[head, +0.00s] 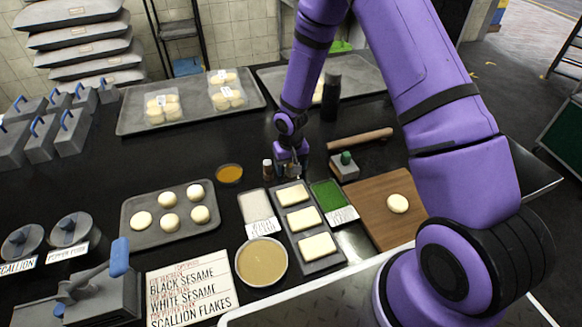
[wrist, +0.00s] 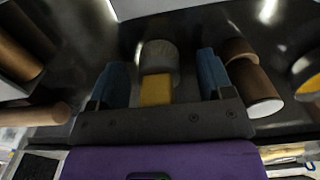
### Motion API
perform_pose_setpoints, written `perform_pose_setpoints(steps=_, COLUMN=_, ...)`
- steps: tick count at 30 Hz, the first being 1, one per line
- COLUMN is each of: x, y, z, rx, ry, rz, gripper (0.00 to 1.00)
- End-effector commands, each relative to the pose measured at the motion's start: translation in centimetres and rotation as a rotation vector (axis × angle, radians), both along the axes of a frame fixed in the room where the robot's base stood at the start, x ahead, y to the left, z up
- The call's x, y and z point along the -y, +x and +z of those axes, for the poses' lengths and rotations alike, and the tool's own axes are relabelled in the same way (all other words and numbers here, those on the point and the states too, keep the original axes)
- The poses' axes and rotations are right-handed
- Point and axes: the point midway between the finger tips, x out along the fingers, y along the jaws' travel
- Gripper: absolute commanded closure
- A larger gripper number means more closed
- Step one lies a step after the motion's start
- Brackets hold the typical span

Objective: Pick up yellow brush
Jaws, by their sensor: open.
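The yellow brush shows in the wrist view as a yellow block (wrist: 157,90) with a grey, rounded part (wrist: 159,58) beyond it. My gripper (wrist: 162,65) is open, with one blue finger on each side of the brush. Gaps show between the brush and both fingers, so it does not look gripped. In the head view my gripper (head: 291,168) is low over the dark counter, behind the tray of pale slabs. The brush is not clearly seen there, as my gripper and arm cover that spot.
A small brown bottle (head: 268,170) with a white cap stands close to my gripper; it also shows beside the right finger in the wrist view (wrist: 253,88). An orange sauce bowl (head: 229,174), a green-knobbed block (head: 344,167) and a rolling pin (head: 360,139) lie around.

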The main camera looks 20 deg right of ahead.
Motion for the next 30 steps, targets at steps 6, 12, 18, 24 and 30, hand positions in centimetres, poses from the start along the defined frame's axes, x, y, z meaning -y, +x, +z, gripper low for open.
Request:
perform_pose_setpoints(steps=6, x=0.06, y=0.02, z=-0.47, rx=0.0, ry=0.0, rz=-0.002, gripper=0.26)
perform_pose_setpoints(steps=12, x=0.06, y=0.02, z=-0.44, rx=0.0, ry=0.0, rz=-0.002, gripper=0.52)
perform_pose_setpoints(steps=18, x=0.06, y=0.02, z=-0.43, rx=0.0, ry=0.0, rz=-0.002, gripper=0.78)
perform_pose_setpoints(steps=24, x=0.06, y=0.02, z=-0.42, rx=0.0, ry=0.0, rz=-0.002, gripper=0.79)
perform_pose_setpoints(steps=30, x=0.06, y=0.06, z=-0.05, rx=0.001, ry=0.0, rz=-0.002, gripper=0.79)
